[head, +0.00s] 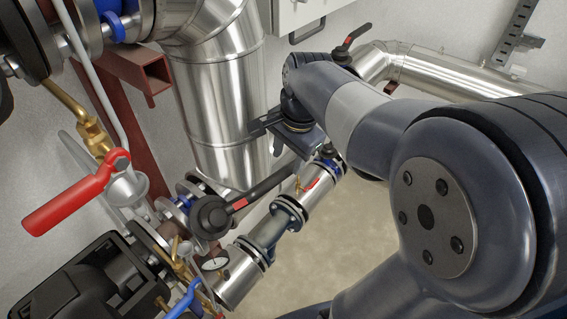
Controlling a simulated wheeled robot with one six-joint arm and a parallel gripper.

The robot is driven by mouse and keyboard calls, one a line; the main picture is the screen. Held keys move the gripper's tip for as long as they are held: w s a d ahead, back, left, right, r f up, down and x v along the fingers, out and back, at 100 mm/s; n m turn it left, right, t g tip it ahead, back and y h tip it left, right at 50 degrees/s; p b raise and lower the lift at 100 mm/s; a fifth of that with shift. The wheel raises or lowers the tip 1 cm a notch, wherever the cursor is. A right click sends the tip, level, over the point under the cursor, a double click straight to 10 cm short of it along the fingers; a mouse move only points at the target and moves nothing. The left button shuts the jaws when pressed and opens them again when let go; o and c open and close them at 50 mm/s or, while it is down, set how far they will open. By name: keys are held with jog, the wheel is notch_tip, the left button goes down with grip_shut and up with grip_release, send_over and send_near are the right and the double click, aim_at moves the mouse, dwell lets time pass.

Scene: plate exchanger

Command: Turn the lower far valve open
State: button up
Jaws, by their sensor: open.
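My gripper (294,143) is at the end of my arm in the middle of the head view, pointing down above the lower pipe run. It is open, its fingertips partly hidden, and I see nothing held in it. A dark valve body (328,152) with blue shows just right of the gripper, partly covered. A nearer valve has a black handle with a red band (240,203). Another black-and-red handle (350,40) is farther back. I cannot tell which one is the lower far valve.
A thick silver insulated pipe (215,95) stands left of the gripper. A large red lever (75,195), brass fittings and a black pump (88,280) crowd the left. Another insulated pipe (455,75) runs along the back right. Bare floor (350,235) lies below the arm.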

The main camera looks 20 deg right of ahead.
aim_at(285, 169)
jog(key=shift+w+a+f, duration=0.15)
jog(key=shift+w+f, duration=0.05)
jog(key=shift+f, duration=0.95)
jog(key=shift+w+a+f, duration=0.1)
jog(key=shift+w+f, duration=0.05)
jog(key=shift+f, duration=1)
grip_shut()
jog(key=shift+r, duration=0.1)
